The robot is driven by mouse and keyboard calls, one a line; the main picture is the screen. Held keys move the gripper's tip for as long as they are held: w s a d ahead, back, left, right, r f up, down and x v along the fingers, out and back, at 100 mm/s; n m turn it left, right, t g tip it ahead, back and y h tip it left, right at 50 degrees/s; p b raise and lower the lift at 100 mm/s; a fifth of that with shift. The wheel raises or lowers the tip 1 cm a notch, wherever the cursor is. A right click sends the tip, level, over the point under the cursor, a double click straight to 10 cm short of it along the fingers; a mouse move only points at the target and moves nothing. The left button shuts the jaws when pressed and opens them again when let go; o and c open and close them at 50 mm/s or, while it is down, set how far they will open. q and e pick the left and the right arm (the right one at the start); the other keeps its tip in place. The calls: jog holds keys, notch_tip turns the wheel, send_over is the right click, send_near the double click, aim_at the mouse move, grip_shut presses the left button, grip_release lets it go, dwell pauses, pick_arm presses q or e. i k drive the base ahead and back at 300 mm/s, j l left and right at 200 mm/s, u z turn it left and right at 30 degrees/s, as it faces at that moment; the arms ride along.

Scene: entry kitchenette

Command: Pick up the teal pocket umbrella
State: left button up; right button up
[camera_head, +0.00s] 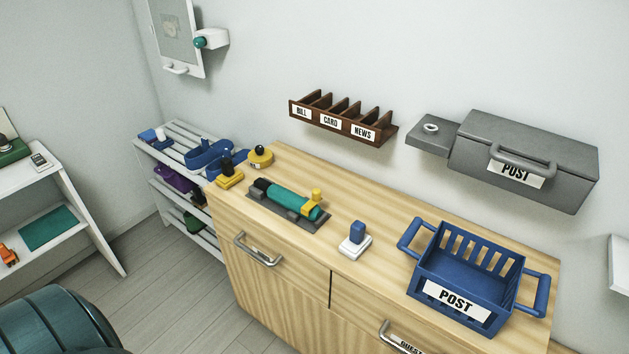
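The teal pocket umbrella (288,199) lies on its side on a dark grey tray (312,222) on top of the light wood cabinet. Its black end points to the left and back. A yellow piece (315,200) stands up at its right end; I cannot tell whether it is part of the umbrella or of the tray. Neither of my grippers shows in this view.
On the cabinet top (390,255), yellow-and-black items (230,177) stand left of the umbrella. A blue-and-white block (354,242) and a blue POST basket (462,280) stand to its right. A brown letter rack (345,118) and grey POST box (525,155) hang above.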

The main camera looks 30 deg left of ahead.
aim_at(286, 198)
jog(key=j+z, duration=0.15)
jog(key=j, duration=0.45)
jog(key=j+z, duration=0.1)
jog(key=j, duration=0.55)
jog(key=j+z, duration=0.15)
jog(key=j, duration=0.45)
jog(key=k+j+z, duration=0.15)
jog(key=j, duration=0.45)
jog(key=j+z, duration=0.15)
jog(key=j, duration=0.5)
jog(key=k, duration=0.05)
